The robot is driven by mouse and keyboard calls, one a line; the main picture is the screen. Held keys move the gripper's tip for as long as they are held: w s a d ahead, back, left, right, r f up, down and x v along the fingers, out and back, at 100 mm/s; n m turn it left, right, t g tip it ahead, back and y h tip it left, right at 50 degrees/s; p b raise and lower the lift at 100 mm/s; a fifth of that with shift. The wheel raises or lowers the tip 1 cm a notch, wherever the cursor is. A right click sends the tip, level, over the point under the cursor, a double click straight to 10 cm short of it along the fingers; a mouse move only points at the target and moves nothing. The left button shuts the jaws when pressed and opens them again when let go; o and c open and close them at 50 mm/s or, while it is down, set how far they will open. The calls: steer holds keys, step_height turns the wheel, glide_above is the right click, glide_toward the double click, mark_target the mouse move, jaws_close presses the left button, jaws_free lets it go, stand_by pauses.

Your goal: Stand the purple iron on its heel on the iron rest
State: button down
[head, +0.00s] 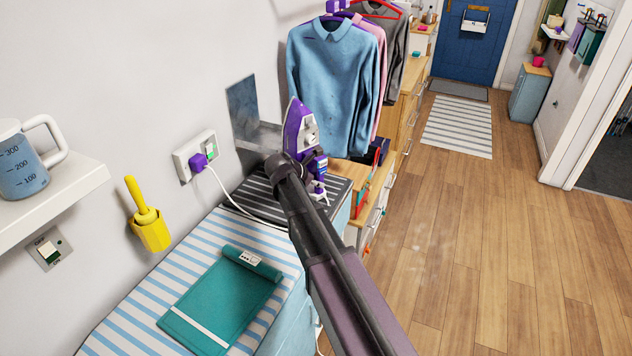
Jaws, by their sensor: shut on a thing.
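The purple and white iron (297,128) is upright in the head view, its tip up and its heel down. My gripper (304,164) is shut on the iron, and its fingers are mostly hidden behind my wrist and the iron. The iron rest (257,190) is a dark ribbed pad at the far end of the worktop. The iron's heel is over or on the right part of the rest. I cannot tell whether it touches. My arm hides part of the rest.
A striped cloth (180,268) with a partly rolled teal mat (215,305) covers the near worktop. A metal plate (242,110) and hanging shirts (335,85) are close behind the iron.

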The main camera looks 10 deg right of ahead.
steer(key=shift+f, duration=0.25)
steer(key=shift+c, duration=1.3)
jaws_free()
steer(key=shift+r, duration=0.1)
steer(key=shift+s+a+r+m+y+p, duration=0.1)
steer(key=shift+s+a+m+y+p, duration=0.15)
steer(key=shift+s, duration=0.35)
steer(key=shift+s+a+m+y+p, duration=0.15)
steer(key=shift+s+a+m, duration=0.1)
steer(key=shift+s, duration=0.35)
steer(key=shift+s+m+g, duration=0.4)
steer(key=shift+s+m, duration=0.1)
steer(key=shift+s, duration=0.05)
steer(key=s+m+g+y+p, duration=0.4)
steer(key=s+m+y+p, duration=0.2)
steer(key=s+m, duration=1.4)
steer(key=shift+s+d+r+y, duration=0.2)
steer(key=shift+s+r+y, duration=0.45)
steer(key=shift+s, duration=0.85)
